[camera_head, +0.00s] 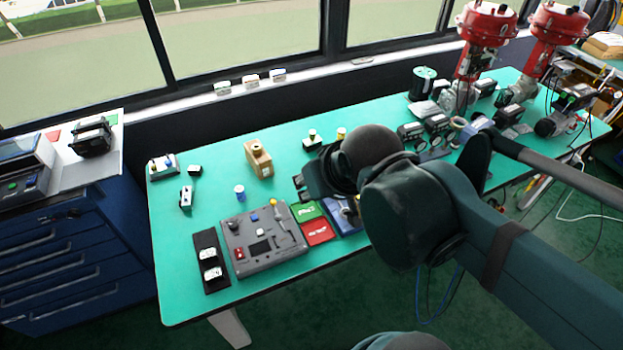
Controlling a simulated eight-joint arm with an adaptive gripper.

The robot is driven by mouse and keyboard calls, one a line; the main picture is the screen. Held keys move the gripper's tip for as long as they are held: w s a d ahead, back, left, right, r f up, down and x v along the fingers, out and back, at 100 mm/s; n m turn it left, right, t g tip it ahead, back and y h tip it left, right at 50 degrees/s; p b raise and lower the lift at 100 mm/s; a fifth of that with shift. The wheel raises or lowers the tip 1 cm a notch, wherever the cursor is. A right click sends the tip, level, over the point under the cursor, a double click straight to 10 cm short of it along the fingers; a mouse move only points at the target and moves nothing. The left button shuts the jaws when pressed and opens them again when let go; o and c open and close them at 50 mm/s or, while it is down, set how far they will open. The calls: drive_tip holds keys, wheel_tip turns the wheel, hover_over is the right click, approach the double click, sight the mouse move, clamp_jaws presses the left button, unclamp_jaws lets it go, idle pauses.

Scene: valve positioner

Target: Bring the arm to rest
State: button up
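My arm (480,210) reaches in from the right edge over the front of the green table (190,268). Its dark end, with my gripper (300,188), hangs over the middle of the table, just above and right of the grey control panel. The fingers are small, dark and partly hidden by the wrist, so I cannot tell their opening. I see nothing clearly held. The wrist hides part of the table behind it.
A grey control panel (264,240), green and red cards (317,232), a tan block (259,158) and a blue-topped cup (239,192) are near the gripper. Red valve actuators (487,25) stand at the back right. Blue drawers (70,255) stand left.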

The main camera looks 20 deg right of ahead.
drive_tip(key=shift+f+b, duration=1.75)
